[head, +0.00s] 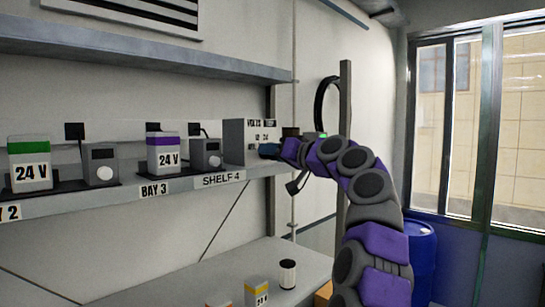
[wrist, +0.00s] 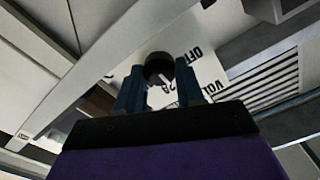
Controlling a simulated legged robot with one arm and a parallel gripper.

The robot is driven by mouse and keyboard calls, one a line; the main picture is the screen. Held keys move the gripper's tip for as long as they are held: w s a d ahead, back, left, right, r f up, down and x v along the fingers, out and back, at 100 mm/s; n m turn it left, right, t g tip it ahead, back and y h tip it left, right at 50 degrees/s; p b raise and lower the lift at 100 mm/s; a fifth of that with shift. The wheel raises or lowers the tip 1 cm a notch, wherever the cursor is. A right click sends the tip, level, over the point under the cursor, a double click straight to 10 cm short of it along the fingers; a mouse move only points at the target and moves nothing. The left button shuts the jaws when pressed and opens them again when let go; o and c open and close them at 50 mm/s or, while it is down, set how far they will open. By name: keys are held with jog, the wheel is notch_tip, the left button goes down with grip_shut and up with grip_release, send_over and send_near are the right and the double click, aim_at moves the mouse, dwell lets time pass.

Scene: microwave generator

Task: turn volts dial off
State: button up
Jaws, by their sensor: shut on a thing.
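The volts dial (wrist: 159,66) is a round black knob with a white pointer line, seen in the wrist view. It sits on a white panel (wrist: 208,68) with black print, including "OFF" and part of "VOL". My gripper (wrist: 160,78) has its two blue fingers on either side of the dial and is shut on it. In the head view my gripper (head: 268,150) reaches the white labelled panel (head: 262,131) of the grey box at the right end of the shelf.
The shelf (head: 120,196) carries 24 V batteries with green (head: 29,163) and purple (head: 163,153) tops, and grey units beside them. A blue barrel (head: 422,250) stands right of my arm, below the window.

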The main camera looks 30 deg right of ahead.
jog(key=n+p, duration=0.2)
jog(key=n, duration=1)
jog(key=shift+f+n, duration=0.15)
jog(key=shift+n, duration=0.25)
dwell(0.5)
